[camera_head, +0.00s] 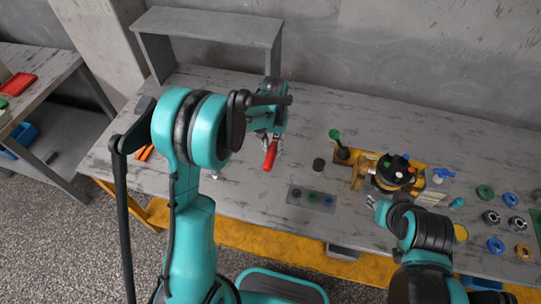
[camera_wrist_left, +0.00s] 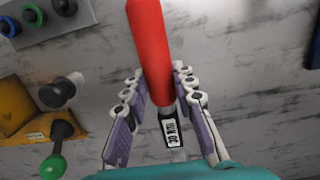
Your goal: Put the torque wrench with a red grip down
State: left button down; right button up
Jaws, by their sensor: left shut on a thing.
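The torque wrench has a red grip (camera_head: 270,155), which also shows large in the left wrist view (camera_wrist_left: 152,40). The grip points toward the table's front edge in the head view. I cannot tell whether the wrench touches the tabletop. My right gripper (camera_head: 376,203) is mostly hidden by its arm, near the motor assembly; its jaws are unclear.
The grey workbench (camera_head: 240,190) has a raised shelf (camera_head: 210,25) at the back left. A plate with several knobs (camera_head: 312,197) and a black cylinder (camera_head: 318,164) stand to the right of the wrench. The yellow-based motor assembly (camera_head: 392,170) and several rings (camera_head: 485,192) lie further right. Orange-handled tools (camera_head: 146,152) lie left.

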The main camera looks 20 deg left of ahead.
pick_arm(q)
jog(key=shift+a+f, duration=0.35)
jog(key=shift+f, duration=0.05)
notch_tip(320, 180, down, 4)
jog(key=shift+r+b, duration=0.1)
jog(key=shift+b, duration=0.7)
jog(key=shift+r, duration=0.1)
jog(key=c, duration=1.7)
grip_release()
jog(key=shift+f, duration=0.2)
jog(key=o, duration=0.5)
jog(key=shift+r, duration=0.2)
